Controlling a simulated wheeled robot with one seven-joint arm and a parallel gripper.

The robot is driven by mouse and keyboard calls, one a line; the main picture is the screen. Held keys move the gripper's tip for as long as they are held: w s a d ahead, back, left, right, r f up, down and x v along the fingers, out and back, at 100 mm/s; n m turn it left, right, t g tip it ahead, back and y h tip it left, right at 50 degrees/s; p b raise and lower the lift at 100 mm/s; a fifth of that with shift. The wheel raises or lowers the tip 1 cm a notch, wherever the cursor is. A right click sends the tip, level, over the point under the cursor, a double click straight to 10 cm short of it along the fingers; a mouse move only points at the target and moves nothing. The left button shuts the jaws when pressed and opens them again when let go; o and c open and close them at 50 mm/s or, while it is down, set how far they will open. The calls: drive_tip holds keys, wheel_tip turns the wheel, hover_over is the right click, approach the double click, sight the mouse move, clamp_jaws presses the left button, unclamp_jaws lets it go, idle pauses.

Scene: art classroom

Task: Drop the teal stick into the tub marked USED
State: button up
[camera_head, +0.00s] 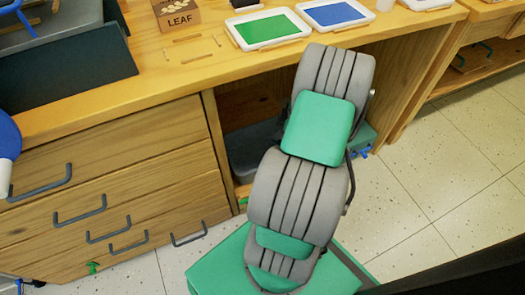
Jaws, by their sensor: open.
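I cannot make out a teal stick in the head view. No tub marked USED shows. Several thin, pale tan sticks (198,58) lie apart on the wooden bench top, in front of a brown box marked LEAF (178,19). My arm, with grey ribbed and teal links, rises from the lower middle and covers part of the bench front. My gripper and its fingertips do not show.
The wooden bench (130,100) has a drawer front with dark handles and an open bay. On it are a green-filled white tray (268,29), a blue-filled one (333,14) and a dark grey container (70,70). Tiled floor (430,180) is clear at right.

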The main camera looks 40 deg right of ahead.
drive_tip(key=shift+r+p, duration=0.9)
drive_tip(key=shift+r, duration=0.5)
drive_tip(key=shift+r, duration=0.1)
